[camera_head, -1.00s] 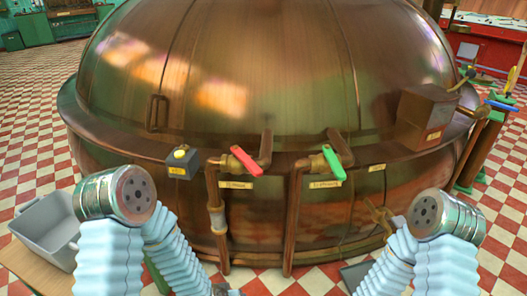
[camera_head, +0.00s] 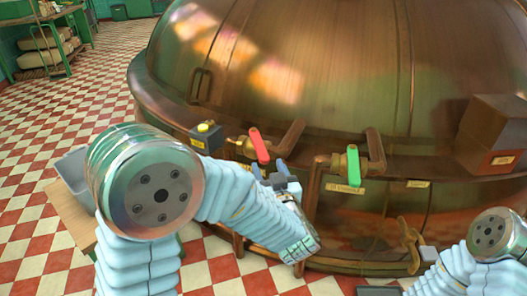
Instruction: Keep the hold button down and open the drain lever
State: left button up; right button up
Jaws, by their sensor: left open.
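A yellow hold button (camera_head: 205,127) sits on a dark box on the kettle's rim, left of the levers. A red lever (camera_head: 259,145) and a green lever (camera_head: 376,165) are on pipe valves to its right. Their labels are too blurred to tell which is the drain lever. My left gripper (camera_head: 274,174) is open and empty, in front of and just below the red lever, right of the button. I cannot tell if it touches the lever. My right arm (camera_head: 490,236) is at the lower right; its gripper is barely visible at the bottom edge (camera_head: 378,291).
The copper kettle (camera_head: 310,70) fills the back. A brass tap (camera_head: 408,240) stands out low on its front. A brown box (camera_head: 492,132) is on the rim at right. A grey bin (camera_head: 72,172) stands at left, partly behind my arm.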

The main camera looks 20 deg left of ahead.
aim_at(261, 150)
pick_arm(q)
jog(key=x, duration=0.8)
jog(key=shift+p, duration=0.3)
grip_shut()
